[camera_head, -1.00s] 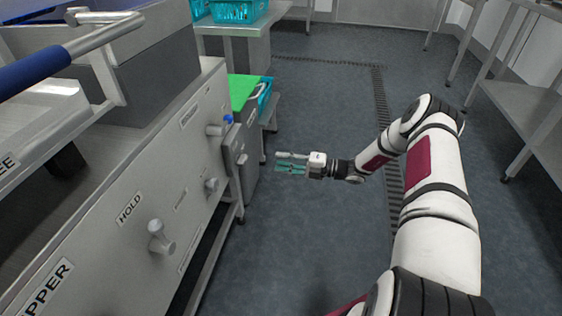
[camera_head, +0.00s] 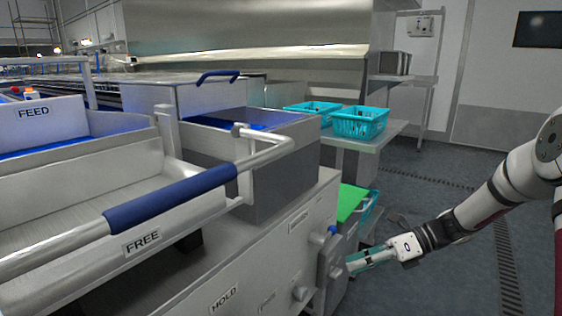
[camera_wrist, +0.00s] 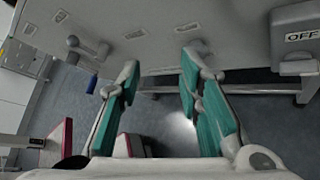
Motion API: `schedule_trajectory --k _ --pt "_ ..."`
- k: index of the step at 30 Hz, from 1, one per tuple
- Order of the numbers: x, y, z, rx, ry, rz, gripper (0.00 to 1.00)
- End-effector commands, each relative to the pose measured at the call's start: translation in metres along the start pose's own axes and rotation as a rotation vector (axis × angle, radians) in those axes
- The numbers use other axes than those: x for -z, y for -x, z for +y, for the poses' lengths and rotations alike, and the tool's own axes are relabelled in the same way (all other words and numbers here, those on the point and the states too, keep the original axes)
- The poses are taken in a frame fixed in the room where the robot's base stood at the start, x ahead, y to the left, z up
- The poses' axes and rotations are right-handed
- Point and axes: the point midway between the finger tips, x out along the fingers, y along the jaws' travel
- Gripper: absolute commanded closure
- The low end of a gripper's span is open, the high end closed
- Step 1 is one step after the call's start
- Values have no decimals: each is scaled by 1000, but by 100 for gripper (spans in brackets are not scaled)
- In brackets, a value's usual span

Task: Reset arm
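My gripper (camera_head: 372,258) is at the right of the head view, beside the front panel of the steel machine (camera_head: 262,262). It also shows in the wrist view (camera_wrist: 158,95), where its two teal fingers stand apart with bare floor between them. Nothing is held. In the wrist view the machine's panel (camera_wrist: 225,30) lies beyond the fingertips, with metal knobs and a blue-tipped lever (camera_wrist: 92,84) near the left finger. I cannot tell the exact gap between the fingers and the panel.
A blue-gripped handle bar (camera_head: 172,195) runs across the machine's front. Two teal baskets (camera_head: 360,122) stand on a steel table behind. A green surface (camera_head: 350,202) lies just beyond the panel, close to my gripper. Open floor (camera_head: 425,190) lies at the right.

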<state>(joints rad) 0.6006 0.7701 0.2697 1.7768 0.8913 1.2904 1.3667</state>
Motion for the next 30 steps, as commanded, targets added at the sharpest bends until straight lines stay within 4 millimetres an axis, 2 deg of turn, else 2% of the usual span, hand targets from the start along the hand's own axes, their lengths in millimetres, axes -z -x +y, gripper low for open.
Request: schedule_trajectory --k 1,6,14,21,30 --pt "-6 0 22 2 86 61 68" --pt "-8 0 86 -15 362 248 68" --pt "4 6 180 -77 772 515 68" --pt "32 20 256 -169 1129 741 68" --pt "87 43 331 -324 1547 999 68"
